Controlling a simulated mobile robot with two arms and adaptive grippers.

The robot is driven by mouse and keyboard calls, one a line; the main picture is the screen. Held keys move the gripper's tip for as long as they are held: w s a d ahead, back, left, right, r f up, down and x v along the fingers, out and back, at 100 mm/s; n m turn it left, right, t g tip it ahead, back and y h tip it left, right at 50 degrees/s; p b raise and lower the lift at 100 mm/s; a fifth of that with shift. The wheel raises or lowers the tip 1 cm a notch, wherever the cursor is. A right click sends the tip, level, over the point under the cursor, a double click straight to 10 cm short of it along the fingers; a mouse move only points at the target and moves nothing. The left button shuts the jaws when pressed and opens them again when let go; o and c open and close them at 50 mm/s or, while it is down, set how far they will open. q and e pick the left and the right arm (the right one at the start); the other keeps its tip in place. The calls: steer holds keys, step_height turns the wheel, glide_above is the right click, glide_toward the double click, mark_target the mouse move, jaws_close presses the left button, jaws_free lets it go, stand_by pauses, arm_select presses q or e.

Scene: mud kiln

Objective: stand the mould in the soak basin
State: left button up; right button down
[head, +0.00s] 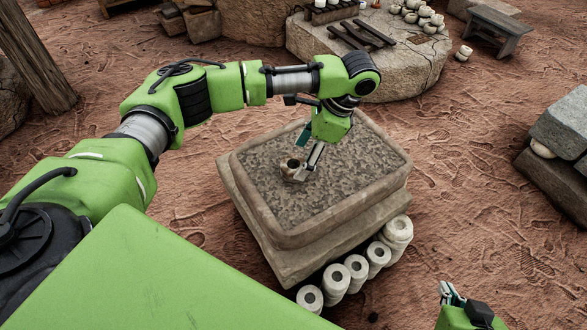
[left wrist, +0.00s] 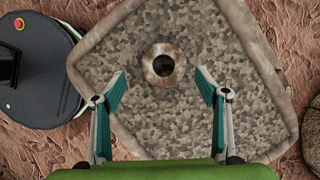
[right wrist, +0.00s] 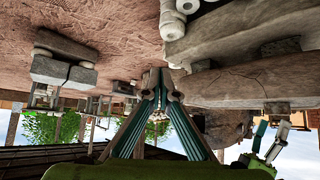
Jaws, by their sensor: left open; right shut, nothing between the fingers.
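The mould (head: 292,163) is a small, pale, rust-stained piece with a dark round hole facing up. It stands on the speckled floor of the stone soak basin (head: 398,180), near the middle. In the left wrist view the mould (left wrist: 152,66) shows as a ring, inside the basin walls (left wrist: 98,32). My left gripper (head: 309,149) is over the basin, close to the mould, pointing down. Its fingers (left wrist: 160,78) are spread, with the mould just beyond the gap between the tips and nothing held. My right gripper (head: 452,294) is shut and empty, away from the basin at the lower right.
Several white cylinders (head: 357,267) lie beneath the basin's front right side. A round stone slab (head: 400,75) with dark bars and small pots stands behind. A small bench (head: 492,30) is at the back right, and stone blocks (head: 562,125) are at the right edge.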

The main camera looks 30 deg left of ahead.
mark_target(294, 163)
arm_select(q)
steer(key=x, duration=0.1)
steer(key=b+x, duration=0.1)
steer(key=shift+w+a+f, duration=0.1)
steer(key=shift+a+f, duration=0.2)
steer(key=shift+f, duration=0.05)
steer(key=shift+b+x, duration=0.65)
steer(key=shift+x, duration=0.5)
steer(key=shift+a, duration=0.1)
steer(key=c, duration=1.3)
steer(key=shift+c, duration=0.8)
arm_select(e)
steer(key=w+a+r+t+y, duration=0.1)
steer(key=w+a+r+t, duration=0.2)
steer(key=w+r+t, duration=0.3)
step_height(294, 163, up, 4)
steer(key=shift+w+a+y, duration=0.15)
steer(key=shift+w+y, duration=0.25)
steer(key=shift+w, duration=0.35)
arm_select(q)
steer(key=shift+r, duration=0.2)
